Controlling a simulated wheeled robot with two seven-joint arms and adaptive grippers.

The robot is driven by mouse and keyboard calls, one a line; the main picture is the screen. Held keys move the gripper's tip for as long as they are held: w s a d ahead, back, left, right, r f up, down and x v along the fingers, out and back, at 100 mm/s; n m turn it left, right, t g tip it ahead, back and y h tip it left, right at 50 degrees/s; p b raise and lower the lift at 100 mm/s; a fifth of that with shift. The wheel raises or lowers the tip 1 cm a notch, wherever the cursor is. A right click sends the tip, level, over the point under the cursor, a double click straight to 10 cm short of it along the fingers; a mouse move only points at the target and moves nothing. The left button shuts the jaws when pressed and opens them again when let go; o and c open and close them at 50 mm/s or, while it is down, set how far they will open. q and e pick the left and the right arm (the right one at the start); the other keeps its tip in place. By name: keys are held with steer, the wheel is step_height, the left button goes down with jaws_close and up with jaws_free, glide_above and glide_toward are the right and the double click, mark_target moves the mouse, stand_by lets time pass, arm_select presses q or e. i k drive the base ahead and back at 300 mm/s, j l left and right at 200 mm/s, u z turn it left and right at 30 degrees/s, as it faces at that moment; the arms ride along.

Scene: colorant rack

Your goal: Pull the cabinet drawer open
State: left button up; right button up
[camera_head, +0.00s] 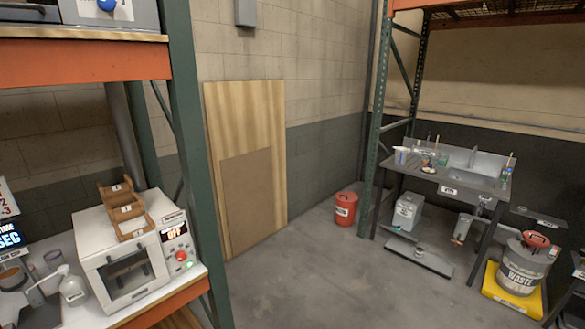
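No cabinet with a drawer can be made out for certain in the head view. Neither of my grippers is in view. A white oven-like box (95,225) with a dark window, a small display and a red button stands on the left shelf. A brown wooden tiered holder (127,209) with labels sits on top of it.
A green and orange rack (191,130) stands at the left. Wooden panels (220,120) lean on the back wall. A red bucket (346,209), a sink table (455,186) and a waste drum (522,273) on a yellow base (500,295) are at the right. The middle floor is clear.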

mark_target(113, 295)
steer(key=u, duration=1.4)
